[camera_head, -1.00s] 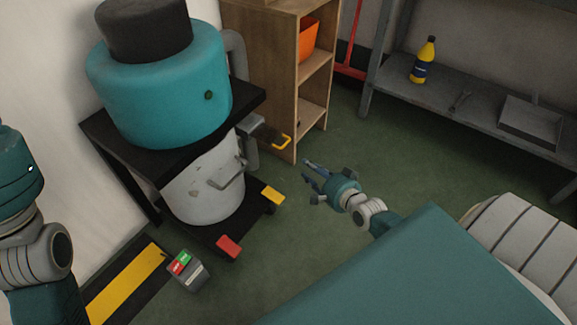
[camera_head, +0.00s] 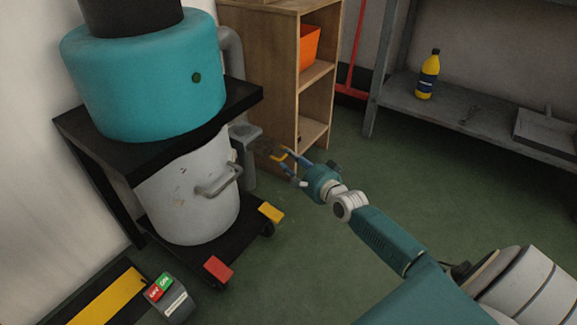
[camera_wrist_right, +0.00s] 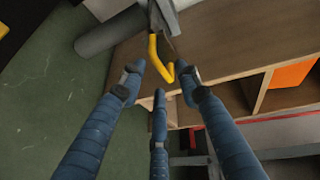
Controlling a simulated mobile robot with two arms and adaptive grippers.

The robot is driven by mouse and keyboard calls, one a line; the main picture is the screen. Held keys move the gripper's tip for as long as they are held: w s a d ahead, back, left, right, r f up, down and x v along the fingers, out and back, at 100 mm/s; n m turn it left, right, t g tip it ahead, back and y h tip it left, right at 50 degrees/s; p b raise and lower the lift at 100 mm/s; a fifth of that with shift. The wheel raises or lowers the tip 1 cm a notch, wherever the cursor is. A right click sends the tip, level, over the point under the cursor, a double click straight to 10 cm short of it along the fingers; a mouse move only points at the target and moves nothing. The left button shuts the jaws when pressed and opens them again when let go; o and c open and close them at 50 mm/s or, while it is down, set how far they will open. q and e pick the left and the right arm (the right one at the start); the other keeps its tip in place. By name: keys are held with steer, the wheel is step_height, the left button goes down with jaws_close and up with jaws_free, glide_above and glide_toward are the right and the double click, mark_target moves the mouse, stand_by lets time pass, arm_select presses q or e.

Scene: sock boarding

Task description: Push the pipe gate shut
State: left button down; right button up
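The pipe gate's yellow handle (camera_head: 277,156) shows at the foot of the grey pipe (camera_head: 231,55), beside the wooden cabinet. A dark brownish plate joins the handle to the pipe's grey lower housing (camera_head: 246,135). In the right wrist view the yellow handle (camera_wrist_right: 154,55) lies just beyond my fingertips. My right gripper (camera_head: 285,164) is at the handle, its fingers spread and empty. It also shows in the right wrist view (camera_wrist_right: 160,82) with three blue fingers apart. I cannot tell whether a fingertip touches the handle. My left gripper is not in view.
A teal tank (camera_head: 150,75) stands on a black stand above a white pot (camera_head: 190,200). The wooden cabinet (camera_head: 262,70) is close behind the handle. A grey shelf (camera_head: 450,115) with a yellow bottle (camera_head: 428,75) is at right. The green floor between is clear.

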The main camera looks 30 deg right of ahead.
mark_target(274, 153)
steer(key=shift+w+f+b, duration=0.2)
steer(key=shift+w+b, duration=0.1)
steer(key=shift+w, duration=0.6)
steer(key=shift+c, duration=0.5)
jaws_close()
steer(key=w+a, duration=0.1)
steer(key=w, duration=0.3)
steer(key=w+a+b, duration=0.1)
steer(key=w, duration=0.1)
steer(key=shift+w+a, duration=0.2)
steer(key=shift+a, duration=0.1)
steer(key=shift+r, duration=0.15)
steer(key=shift+o, duration=0.5)
jaws_free()
steer(key=shift+w+a, duration=0.1)
